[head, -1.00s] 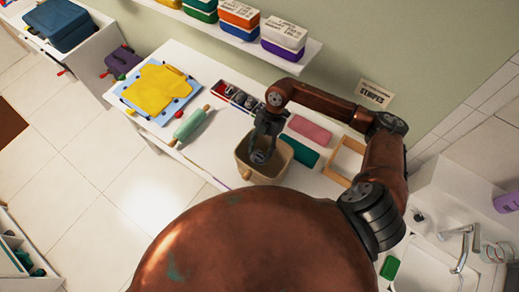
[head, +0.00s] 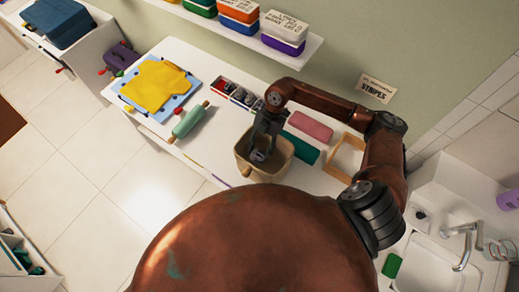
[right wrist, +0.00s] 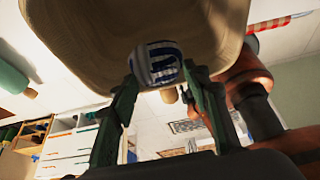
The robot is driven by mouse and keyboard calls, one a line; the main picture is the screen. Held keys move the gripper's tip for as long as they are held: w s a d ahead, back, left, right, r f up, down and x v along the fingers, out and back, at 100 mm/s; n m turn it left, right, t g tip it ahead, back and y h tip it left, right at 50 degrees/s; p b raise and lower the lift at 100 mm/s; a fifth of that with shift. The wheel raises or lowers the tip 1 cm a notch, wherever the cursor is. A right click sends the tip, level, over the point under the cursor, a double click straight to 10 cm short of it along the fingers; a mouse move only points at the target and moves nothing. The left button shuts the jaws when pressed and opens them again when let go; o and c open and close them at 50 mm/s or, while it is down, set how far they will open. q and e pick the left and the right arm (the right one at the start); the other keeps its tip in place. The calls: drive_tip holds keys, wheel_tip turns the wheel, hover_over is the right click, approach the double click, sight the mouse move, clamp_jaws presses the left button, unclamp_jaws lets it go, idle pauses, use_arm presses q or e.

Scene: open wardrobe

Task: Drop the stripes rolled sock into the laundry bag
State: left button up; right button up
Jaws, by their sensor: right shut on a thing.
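The rolled sock (right wrist: 158,64), white with dark blue stripes, sits between the fingertips of my right gripper (right wrist: 160,85) in the right wrist view. In the head view, my right gripper (head: 261,150) points down into the mouth of the tan laundry bag (head: 279,172), and the grey-looking sock shows low between its fingers. The right gripper is shut on the sock. The bag also fills the top of the right wrist view (right wrist: 75,45), behind the sock. The bag's floor is mostly hidden. My left gripper is not in view.
A divided box (head: 222,86) with rolled items stands behind the bag. A green rolling pin (head: 189,121) and a yellow folded cloth (head: 155,85) lie left. Pink (head: 310,127) and teal (head: 301,147) flat blocks and a wooden frame (head: 347,157) lie right. A "STRIPES" sign (head: 377,88) hangs on the wall.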

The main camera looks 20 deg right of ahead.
sight(260, 152)
drive_tip(key=shift+f, duration=0.45)
idle(0.3)
drive_tip(key=o, duration=1.2)
drive_tip(key=shift+o, duration=0.2)
drive_tip(key=shift+r, duration=0.15)
wheel_tip(260, 152, up, 9)
drive_tip(key=p, duration=0.6)
drive_tip(key=shift+p, duration=0.3)
